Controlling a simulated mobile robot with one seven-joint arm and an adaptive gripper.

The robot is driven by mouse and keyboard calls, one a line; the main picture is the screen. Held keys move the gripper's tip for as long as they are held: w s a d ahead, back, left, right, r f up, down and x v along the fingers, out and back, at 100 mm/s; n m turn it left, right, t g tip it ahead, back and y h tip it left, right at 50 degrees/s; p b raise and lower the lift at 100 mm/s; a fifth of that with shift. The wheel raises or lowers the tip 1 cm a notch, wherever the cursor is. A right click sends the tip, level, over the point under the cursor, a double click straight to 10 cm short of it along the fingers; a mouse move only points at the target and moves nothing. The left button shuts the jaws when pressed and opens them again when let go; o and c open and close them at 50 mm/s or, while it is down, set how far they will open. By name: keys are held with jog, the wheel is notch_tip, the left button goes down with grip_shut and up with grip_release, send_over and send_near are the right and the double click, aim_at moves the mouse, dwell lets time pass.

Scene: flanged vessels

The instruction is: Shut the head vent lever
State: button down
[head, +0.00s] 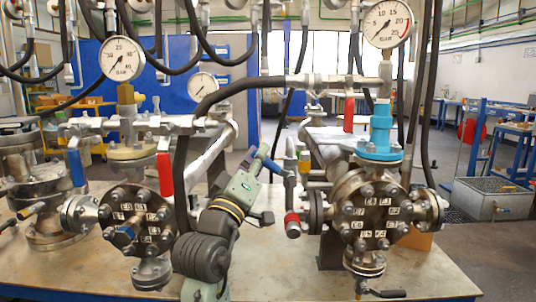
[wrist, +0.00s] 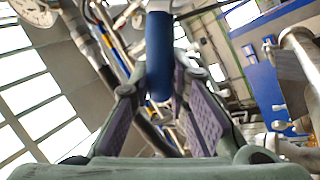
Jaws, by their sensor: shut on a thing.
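A blue lever handle (wrist: 160,50) stands between the fingers of my gripper (wrist: 160,84) in the wrist view. The purple-padded fingers close in on its lower end from both sides. In the head view my gripper (head: 262,162) is at the centre, left of the right-hand flanged vessel (head: 375,210), and the blue handle (head: 273,166) shows at its fingers. The lever's pivot and valve body are partly hidden behind the gripper, so I cannot tell which valve position it is in.
A left flanged vessel (head: 135,212) has a blue lever (head: 75,168) and a red lever (head: 164,174). Another red lever (head: 348,115) hangs above the right vessel, near a blue fitting (head: 380,132). Black hoses (head: 183,150) and pressure gauges (head: 122,58) crowd the space above the bench.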

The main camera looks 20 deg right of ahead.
jog(key=shift+w+a+f+n+t+y+p, duration=0.1)
jog(key=shift+a+f+n+t+y+p, duration=0.2)
jog(key=shift+f+n+t+y, duration=1.3)
jog(key=shift+w+a+f+n+t+y+p, duration=0.25)
jog(key=shift+n+y, duration=0.6)
jog(key=shift+n, duration=1.75)
jog(key=shift+s+a+f+n+t+y+p, duration=0.15)
jog(key=shift+a+f+n+t+y+p, duration=0.2)
jog(key=shift+f+n+t+y, duration=1.25)
jog(key=shift+r+n+g, duration=0.55)
jog(key=shift+r+n, duration=0.15)
jog(key=shift+r, duration=0.1)
jog(key=c, duration=1.5)
grip_release()
jog(key=v, duration=1.2)
